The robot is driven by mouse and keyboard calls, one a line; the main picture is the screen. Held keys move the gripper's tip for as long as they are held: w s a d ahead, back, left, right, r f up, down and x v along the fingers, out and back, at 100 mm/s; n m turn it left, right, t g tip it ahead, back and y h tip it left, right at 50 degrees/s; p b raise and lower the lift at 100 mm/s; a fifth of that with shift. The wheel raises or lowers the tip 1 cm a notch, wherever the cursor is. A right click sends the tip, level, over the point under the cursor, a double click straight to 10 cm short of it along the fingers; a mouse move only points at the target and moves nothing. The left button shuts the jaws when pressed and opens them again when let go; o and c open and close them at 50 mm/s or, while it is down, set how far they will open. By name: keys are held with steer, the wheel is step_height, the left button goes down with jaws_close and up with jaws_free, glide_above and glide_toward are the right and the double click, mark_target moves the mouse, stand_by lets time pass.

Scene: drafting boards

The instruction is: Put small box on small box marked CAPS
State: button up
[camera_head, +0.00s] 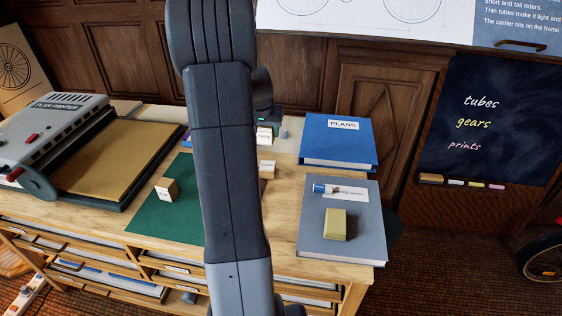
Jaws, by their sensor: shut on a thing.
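A small wooden box (171,186) with a white label stands on the green mat (148,223), left of my arm; its lettering is too small to read. Another small box (267,169) with a white label shows just right of my arm, partly covered by it. Behind it is a white label (264,136) that seems to end in "APS"; its first letter is unclear and what bears it is mostly hidden. A plain yellowish block (335,224) lies on the grey book (312,246).
A blue PLANS binder (338,140) lies at the back right. A small blue-and-white cylinder (322,188) lies on the grey book. The plan printer (55,118) and a brown board (115,160) fill the left. Part of the green mat left of my arm is clear.

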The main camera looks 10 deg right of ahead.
mark_target(265, 142)
step_height(265, 142, down, 10)
steer(key=shift+r, duration=0.1)
stand_by(0.4)
steer(key=shift+f, duration=0.25)
steer(key=o, duration=1)
steer(key=shift+r, duration=0.2)
steer(key=shift+r, duration=0.2)
steer(key=v, duration=1.1)
steer(key=shift+s+r, duration=0.15)
steer(key=shift+r, duration=0.15)
